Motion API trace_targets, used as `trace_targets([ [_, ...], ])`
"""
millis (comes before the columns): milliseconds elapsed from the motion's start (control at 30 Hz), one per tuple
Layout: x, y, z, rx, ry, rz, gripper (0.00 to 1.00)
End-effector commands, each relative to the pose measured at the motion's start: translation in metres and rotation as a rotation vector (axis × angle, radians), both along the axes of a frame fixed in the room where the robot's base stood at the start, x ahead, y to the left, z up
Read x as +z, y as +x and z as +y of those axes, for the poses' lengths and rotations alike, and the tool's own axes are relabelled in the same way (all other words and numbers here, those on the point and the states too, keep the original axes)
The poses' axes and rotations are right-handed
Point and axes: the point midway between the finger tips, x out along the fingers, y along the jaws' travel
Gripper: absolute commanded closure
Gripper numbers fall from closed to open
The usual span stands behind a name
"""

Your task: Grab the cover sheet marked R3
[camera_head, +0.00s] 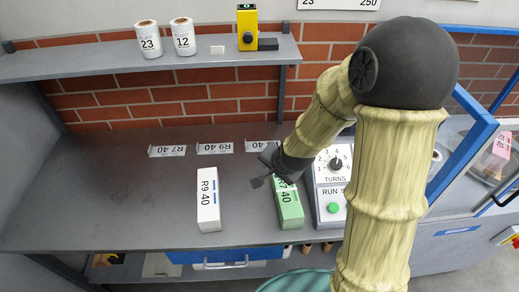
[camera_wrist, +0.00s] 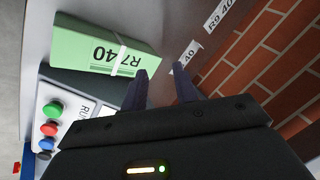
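No marking R3 is readable in either view. Three small white label strips lie along the back of the bench: one R7 40 (camera_head: 167,151), one R9 40 (camera_head: 215,148), and a third (camera_head: 259,146) of which only "40" reads clearly. In the wrist view, a strip ending in 40 (camera_wrist: 187,55) lies beyond my fingertips, and the R9 40 strip (camera_wrist: 220,14) lies farther off. My gripper (camera_head: 262,171) is open, its two fingers apart (camera_wrist: 160,72) with nothing seen between them. It hangs by the back end of a green R7 40 bundle (camera_head: 289,206), partly hiding it.
A white R9 40 bundle (camera_head: 208,200) stands left of the green one. A control panel (camera_head: 333,180) with a TURNS dial and green button stands close on the right. A shelf (camera_head: 110,60) and brick wall (camera_head: 165,100) bound the back. The bench's left side is clear.

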Motion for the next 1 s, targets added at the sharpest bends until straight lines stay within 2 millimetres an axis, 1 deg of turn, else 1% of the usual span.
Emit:
trace_targets([
  [33, -0.016, 0.014, 0.011, -0.084, 0.079, -0.015, 0.71],
  [100, -0.028, 0.034, 0.025, -0.219, 0.207, -0.046, 0.71],
  [167, -0.038, 0.049, 0.038, -0.333, 0.324, -0.066, 0.71],
  [300, -0.058, 0.081, 0.064, -0.609, 0.617, -0.097, 0.71],
  [400, -0.07, 0.101, 0.078, -0.811, 0.84, -0.106, 0.71],
  [500, -0.082, 0.118, 0.087, -1.02, 1.074, -0.107, 0.71],
  [600, -0.093, 0.132, 0.089, -1.233, 1.31, -0.107, 0.71],
  [700, -0.101, 0.143, 0.086, -1.418, 1.52, -0.111, 0.71],
  [800, -0.105, 0.149, 0.081, -1.542, 1.667, -0.118, 0.71],
  [900, -0.106, 0.151, 0.077, -1.603, 1.741, -0.126, 0.71],
  [1000, -0.106, 0.152, 0.076, -1.613, 1.755, -0.129, 0.71],
])
